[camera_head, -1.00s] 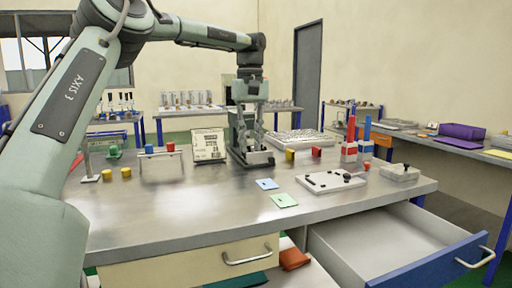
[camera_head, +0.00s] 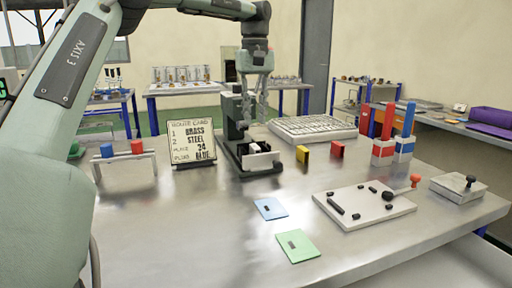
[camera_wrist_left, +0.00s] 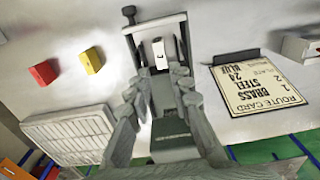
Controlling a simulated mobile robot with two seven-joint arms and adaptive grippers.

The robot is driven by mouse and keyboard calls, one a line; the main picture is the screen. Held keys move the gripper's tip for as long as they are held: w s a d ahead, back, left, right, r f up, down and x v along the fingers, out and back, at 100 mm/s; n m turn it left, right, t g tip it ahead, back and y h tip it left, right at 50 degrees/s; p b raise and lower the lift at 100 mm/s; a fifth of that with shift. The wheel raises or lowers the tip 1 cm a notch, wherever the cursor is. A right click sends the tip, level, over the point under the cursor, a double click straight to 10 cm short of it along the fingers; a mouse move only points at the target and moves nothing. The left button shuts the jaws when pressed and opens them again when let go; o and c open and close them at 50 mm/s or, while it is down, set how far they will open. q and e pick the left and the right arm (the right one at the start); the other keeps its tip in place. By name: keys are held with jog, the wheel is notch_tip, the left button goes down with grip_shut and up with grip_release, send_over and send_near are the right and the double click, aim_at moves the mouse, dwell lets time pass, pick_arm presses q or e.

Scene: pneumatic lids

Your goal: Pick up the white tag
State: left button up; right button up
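A small white piece with a dark mark, which looks like the white tag (camera_wrist_left: 158,52), sits in the dark base of a grey-green stand (camera_head: 233,114). In the head view, white pieces show in that base, but I cannot tell the tag apart there. My left gripper (camera_head: 256,98) hangs over the stand, pointing down. In the left wrist view, its two fingers (camera_wrist_left: 160,82) are apart with nothing held between them, and the white piece shows beyond the gap. My right gripper is not in view.
A route card (camera_head: 192,142) stands left of the stand. A yellow block (camera_head: 302,154), a red block (camera_head: 337,149) and a white grid tray (camera_head: 312,129) are to the right. Blue (camera_head: 270,208) and green (camera_head: 297,246) cards lie in front.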

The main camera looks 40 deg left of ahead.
aim_at(255, 146)
pick_arm(q)
notch_tip(255, 146, down, 8)
jog(key=shift+r, duration=0.2)
grip_shut()
dwell(0.4)
